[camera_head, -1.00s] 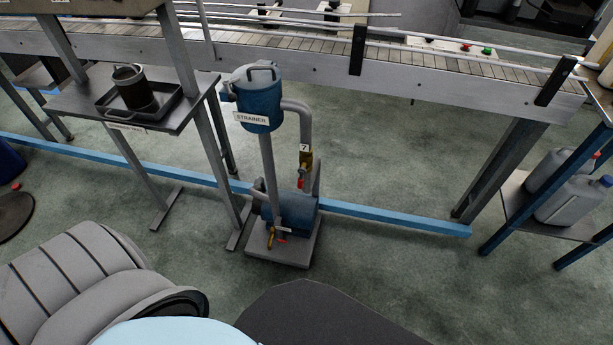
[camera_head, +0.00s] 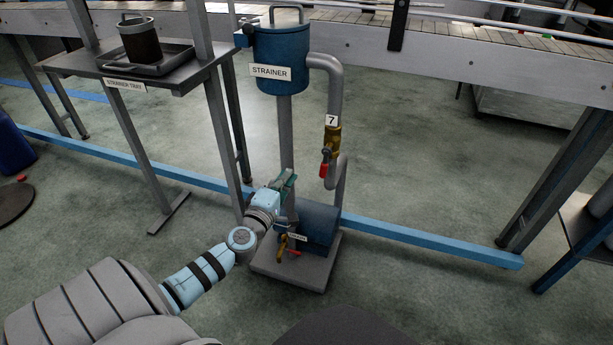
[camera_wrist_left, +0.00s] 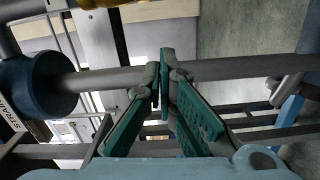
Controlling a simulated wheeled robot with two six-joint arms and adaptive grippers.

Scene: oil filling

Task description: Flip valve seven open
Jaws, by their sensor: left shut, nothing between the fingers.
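Valve seven (camera_head: 332,143) is a brass valve with a "7" tag on the grey pipe to the right of the blue strainer. Its red handle (camera_head: 324,168) points down, along the pipe and slightly to the left. My left gripper (camera_head: 287,180) is below and to the left of the handle, in front of the strainer's upright pipe and apart from the handle. In the left wrist view its green-padded fingers (camera_wrist_left: 164,54) meet at the tips with nothing between them. A brass-yellow part shows at that view's top edge; I cannot tell which valve it is. My right gripper is out of view.
The blue strainer (camera_head: 282,58) stands above a blue pump (camera_head: 318,224) on a grey base. A lower valve with a red handle (camera_head: 293,252) is by the pump. The strainer tray (camera_head: 150,65) is on a stand at left. A blue floor rail (camera_head: 430,242) runs behind.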

